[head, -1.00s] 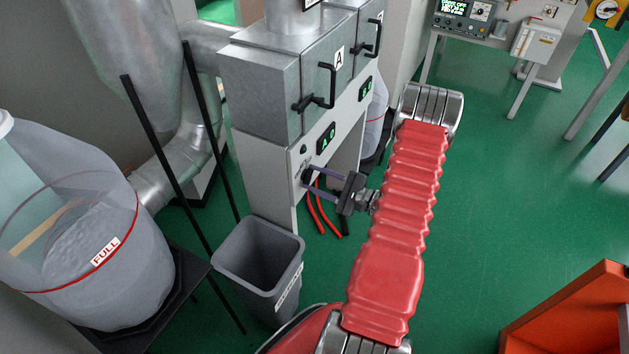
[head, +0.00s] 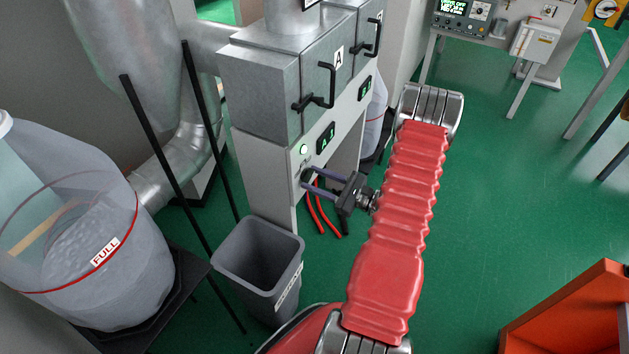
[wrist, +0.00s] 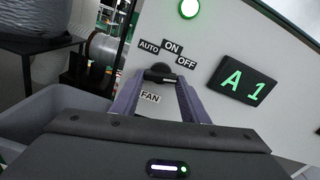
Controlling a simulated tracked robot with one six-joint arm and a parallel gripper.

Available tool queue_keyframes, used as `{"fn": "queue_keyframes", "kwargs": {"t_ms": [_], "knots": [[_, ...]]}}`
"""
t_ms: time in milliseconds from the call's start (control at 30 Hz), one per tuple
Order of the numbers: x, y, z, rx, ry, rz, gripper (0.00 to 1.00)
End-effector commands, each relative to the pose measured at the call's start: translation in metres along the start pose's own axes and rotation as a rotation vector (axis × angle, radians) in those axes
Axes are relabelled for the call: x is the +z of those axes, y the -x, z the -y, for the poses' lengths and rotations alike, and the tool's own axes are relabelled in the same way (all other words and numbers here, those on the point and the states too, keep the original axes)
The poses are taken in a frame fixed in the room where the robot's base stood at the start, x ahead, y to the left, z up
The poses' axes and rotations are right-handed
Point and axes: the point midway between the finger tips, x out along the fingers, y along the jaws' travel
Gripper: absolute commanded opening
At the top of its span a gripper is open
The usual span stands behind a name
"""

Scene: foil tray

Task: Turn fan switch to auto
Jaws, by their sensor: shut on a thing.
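The fan switch (wrist: 158,74) is a dark knob on the white panel, just above the FAN label (wrist: 150,97). The AUTO label (wrist: 149,47), ON label (wrist: 172,47) and OFF label (wrist: 186,62) sit around its upper side. My gripper (wrist: 160,79) is shut on the knob with its purple fingers on either side; in the head view my gripper (head: 311,181) reaches the panel's lower left. I cannot tell which label the knob points to. A round lamp (wrist: 189,9) above glows green, and the display (wrist: 243,84) reads A 1.
A grey bin (head: 258,262) stands below the switch. A clear collection bag marked FULL (head: 105,252) is at the left, beside black support legs.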

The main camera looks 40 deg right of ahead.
Motion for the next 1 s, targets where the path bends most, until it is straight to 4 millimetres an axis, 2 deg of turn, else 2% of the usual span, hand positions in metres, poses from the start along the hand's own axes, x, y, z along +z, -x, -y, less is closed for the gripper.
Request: {"fn": "queue_keyframes", "kwargs": {"t_ms": [33, 700, 1000], "knots": [[-0.0035, 0.0006, -0.0046, 0.005, -0.051, -0.007, 0.18], [-0.0018, -0.0006, -0.0080, 0.005, -0.685, -0.009, 0.18], [-0.0008, -0.0010, -0.0086, 0.004, -0.921, -0.009, 0.18]]}}
